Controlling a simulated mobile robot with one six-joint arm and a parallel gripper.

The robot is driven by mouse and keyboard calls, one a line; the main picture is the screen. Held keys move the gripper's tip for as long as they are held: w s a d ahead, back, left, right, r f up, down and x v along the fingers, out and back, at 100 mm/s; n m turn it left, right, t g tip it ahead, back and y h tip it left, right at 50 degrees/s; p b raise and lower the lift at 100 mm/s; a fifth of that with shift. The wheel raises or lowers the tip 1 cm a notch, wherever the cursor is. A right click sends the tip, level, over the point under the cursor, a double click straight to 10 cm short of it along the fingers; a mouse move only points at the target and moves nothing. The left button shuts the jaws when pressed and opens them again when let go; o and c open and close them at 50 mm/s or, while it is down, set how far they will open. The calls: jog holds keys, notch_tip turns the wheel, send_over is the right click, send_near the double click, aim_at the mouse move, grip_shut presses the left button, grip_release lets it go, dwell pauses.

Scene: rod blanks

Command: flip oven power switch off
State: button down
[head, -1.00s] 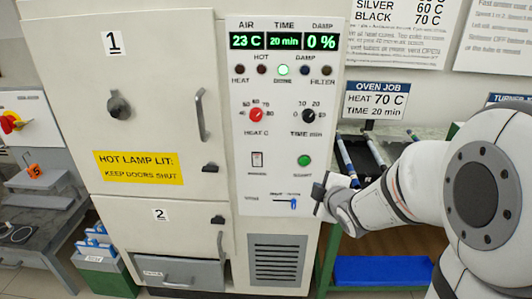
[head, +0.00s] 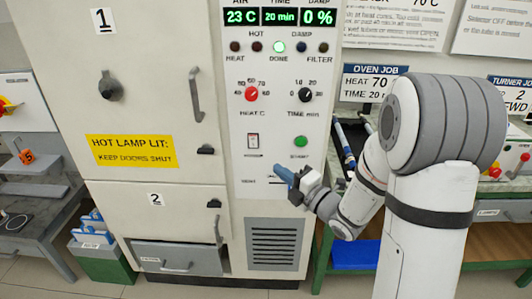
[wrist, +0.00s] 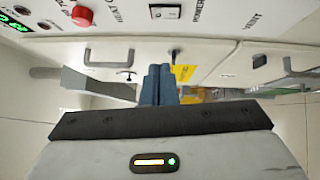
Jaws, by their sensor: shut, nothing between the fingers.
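The oven's power switch (head: 253,141) is a small rocker in a pale frame on the white control panel (head: 240,190), below the red heat knob. Which way it is tipped is too small to tell. It also shows at the top of the wrist view (wrist: 165,11), beside the word POWER. My gripper (head: 284,175) is in front of the panel, below and to the right of the switch, with its blue fingers together and empty. The shut fingers also show in the wrist view (wrist: 160,84), below the switch in the picture. I cannot tell whether they touch the panel.
The round green button (head: 301,142) and the black time knob (head: 306,95) sit right of the switch. The red heat knob (head: 251,94) is above it. Oven doors with handles (head: 196,95) stand to the left. A bench with rods is at the right.

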aim_at(249, 139)
jog(key=shift+w+d+p+x, duration=0.35)
jog(key=shift+p+x, duration=0.15)
jog(key=shift+x, duration=1.6)
jog(key=shift+w+d+p+x, duration=0.35)
jog(key=shift+p+x, duration=0.1)
jog(key=shift+x, duration=1.65)
jog(key=shift+w+d+p+x, duration=0.3)
jog(key=shift+p+x, duration=0.2)
jog(key=shift+x, duration=1.55)
jog(key=shift+r, duration=0.15)
